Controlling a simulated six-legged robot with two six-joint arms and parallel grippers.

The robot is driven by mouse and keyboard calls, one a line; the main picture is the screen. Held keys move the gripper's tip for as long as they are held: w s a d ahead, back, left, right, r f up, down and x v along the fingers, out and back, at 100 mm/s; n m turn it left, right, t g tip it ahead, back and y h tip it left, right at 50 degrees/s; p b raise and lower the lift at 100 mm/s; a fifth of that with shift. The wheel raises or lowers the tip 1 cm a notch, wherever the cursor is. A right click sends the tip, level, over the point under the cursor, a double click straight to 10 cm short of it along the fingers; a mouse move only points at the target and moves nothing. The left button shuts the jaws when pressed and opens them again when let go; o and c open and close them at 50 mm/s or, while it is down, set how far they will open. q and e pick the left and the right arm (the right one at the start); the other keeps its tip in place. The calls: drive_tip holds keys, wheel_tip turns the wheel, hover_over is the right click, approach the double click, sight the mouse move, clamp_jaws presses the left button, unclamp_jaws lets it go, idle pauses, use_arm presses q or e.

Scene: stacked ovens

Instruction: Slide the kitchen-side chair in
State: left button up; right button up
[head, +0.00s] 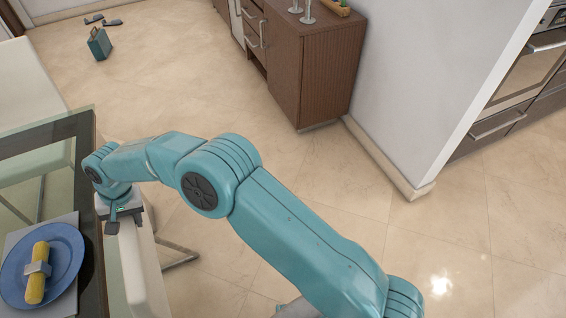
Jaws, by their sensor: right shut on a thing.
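The white chair (143,268) stands at the right side of the glass table (50,140), its back upright and seen from above, with a thin metal leg showing to its right. My right arm reaches in from the lower right. My right gripper (124,218) is at the top edge of this chair's back and is shut on it. The fingertips are small and partly hidden. The chair's seat is mostly hidden. My left gripper is not in view.
A blue plate (38,262) with a rolled yellow napkin lies on the table. Another white chair (25,85) is at the upper left. A brown cabinet (322,70), a white wall corner (425,90) and ovens stand right. A teal bag (99,44) lies far off. Open tile floor lies between.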

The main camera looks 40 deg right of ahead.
drive_tip(key=shift+a, duration=0.5)
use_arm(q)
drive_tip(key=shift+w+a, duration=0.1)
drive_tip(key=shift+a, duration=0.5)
use_arm(e)
drive_tip(key=shift+d+f, duration=0.1)
drive_tip(key=shift+w+a+p, duration=0.1)
drive_tip(key=shift+a+p, duration=0.25)
drive_tip(key=shift+p, duration=0.05)
drive_tip(key=shift+w+a, duration=0.1)
drive_tip(key=shift+a, duration=0.05)
drive_tip(key=shift+w+a, duration=0.1)
drive_tip(key=shift+a, duration=0.15)
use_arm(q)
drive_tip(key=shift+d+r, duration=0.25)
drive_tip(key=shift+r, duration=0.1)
use_arm(e)
drive_tip(key=o, duration=1.6)
drive_tip(key=shift+c, duration=0.2)
